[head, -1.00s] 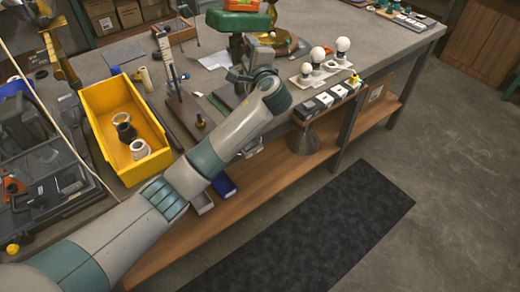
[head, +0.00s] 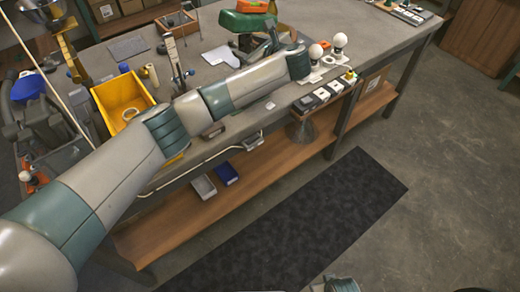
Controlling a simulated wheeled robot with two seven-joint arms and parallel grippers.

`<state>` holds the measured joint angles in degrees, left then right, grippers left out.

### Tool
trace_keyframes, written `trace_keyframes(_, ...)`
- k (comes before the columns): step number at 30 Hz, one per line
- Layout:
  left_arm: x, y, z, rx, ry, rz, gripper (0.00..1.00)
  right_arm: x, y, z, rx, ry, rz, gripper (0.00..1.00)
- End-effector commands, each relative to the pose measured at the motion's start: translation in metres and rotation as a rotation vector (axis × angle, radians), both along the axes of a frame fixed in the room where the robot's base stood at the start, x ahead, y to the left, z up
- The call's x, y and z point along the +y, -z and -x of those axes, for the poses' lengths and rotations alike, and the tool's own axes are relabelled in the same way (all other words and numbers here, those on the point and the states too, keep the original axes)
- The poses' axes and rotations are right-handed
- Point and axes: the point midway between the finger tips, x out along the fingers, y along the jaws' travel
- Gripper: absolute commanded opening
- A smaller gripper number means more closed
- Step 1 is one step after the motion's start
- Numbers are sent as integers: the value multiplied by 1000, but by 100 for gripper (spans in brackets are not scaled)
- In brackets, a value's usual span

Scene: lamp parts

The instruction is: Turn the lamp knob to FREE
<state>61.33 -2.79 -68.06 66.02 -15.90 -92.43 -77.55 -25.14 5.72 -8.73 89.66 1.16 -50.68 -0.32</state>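A lamp with a green shade (head: 247,22) stands on the workbench at the top centre of the head view. My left arm reaches across the bench from the left, and its wrist ends just right of and below the lamp. My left gripper (head: 264,47) is close to the lamp, under and right of the shade. It is small and partly hidden behind the wrist, so I cannot tell its finger opening or whether it touches the lamp. I cannot make out the lamp knob or any FREE marking. My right gripper is out of view.
White globe bulbs (head: 339,42) and a row of dark and white blocks (head: 321,97) stand right of my wrist, near the bench edge. A yellow bin (head: 118,95) is at left, partly behind my arm. A dark floor mat (head: 300,220) lies in front.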

Motion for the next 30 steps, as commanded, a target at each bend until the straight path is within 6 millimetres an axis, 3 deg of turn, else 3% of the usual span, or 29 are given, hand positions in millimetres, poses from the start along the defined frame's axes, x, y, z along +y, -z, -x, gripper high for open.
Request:
trace_keyframes(1, -2, 23, 5, 61, 5, -37, 52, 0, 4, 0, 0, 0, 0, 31)
trace_keyframes(8, -6, 24, 8, 156, 7, -162, 52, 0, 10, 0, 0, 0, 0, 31)
trace_keyframes(30, -59, -19, 87, 145, 9, -152, 52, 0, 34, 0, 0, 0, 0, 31)
